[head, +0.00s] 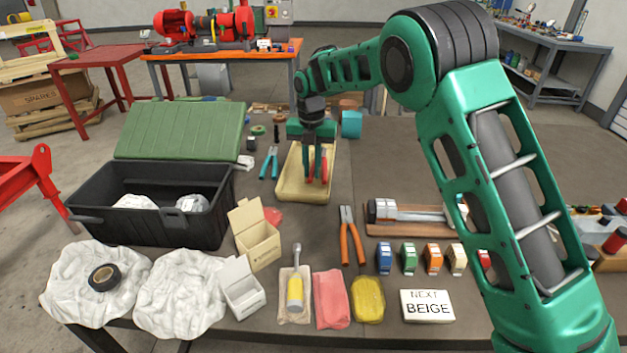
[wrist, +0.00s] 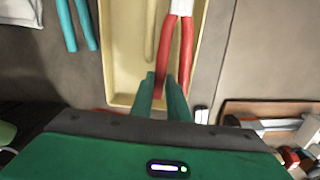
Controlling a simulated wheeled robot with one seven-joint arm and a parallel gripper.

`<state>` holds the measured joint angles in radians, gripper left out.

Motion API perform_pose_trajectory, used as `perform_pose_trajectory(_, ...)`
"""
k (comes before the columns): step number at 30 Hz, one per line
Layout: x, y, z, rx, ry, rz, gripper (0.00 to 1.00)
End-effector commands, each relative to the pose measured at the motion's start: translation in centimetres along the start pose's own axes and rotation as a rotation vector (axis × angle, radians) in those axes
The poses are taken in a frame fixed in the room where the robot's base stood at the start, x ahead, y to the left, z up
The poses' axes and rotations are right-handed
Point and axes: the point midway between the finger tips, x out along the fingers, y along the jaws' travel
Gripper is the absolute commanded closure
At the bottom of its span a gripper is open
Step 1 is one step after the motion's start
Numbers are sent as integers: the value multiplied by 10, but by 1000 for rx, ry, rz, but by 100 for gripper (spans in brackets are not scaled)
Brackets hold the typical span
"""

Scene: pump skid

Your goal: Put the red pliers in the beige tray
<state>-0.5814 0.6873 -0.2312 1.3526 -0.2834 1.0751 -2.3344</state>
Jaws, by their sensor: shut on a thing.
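The beige tray (head: 300,190) lies on the workbench in the middle of the head view, and it fills the upper middle of the wrist view (wrist: 121,99). My gripper (head: 317,174) points down over the tray. It is shut on the red pliers (head: 324,168), whose red handles show beside and between the fingers. In the wrist view the pliers (wrist: 187,50) reach from the fingertips (wrist: 166,88) up over the tray, with a pale head at the top edge. I cannot tell whether the pliers touch the tray floor.
Teal-handled pliers (head: 269,163) lie just left of the tray. A black toolbox (head: 150,226) with its green lid open stands further left. Orange-handled pliers (head: 351,237), small coloured blocks (head: 409,258) and a white sign reading "BEIGE" (head: 428,306) lie nearer. Bench right of the tray is clear.

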Motion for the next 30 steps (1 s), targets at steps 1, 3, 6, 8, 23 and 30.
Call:
perform_pose_trajectory(1,1,-1,1,0,-1,1,100)
perform_pose_trajectory(3,5,-1,1,0,0,1,100)
perform_pose_trajectory(6,16,-1,0,1,1,-1,100)
perform_pose_trajectory(8,24,-1,0,1,1,-1,100)
perform_pose_trajectory(23,42,-1,0,1,0,0,76)
perform_pose_trajectory(30,42,-1,0,1,0,0,66)
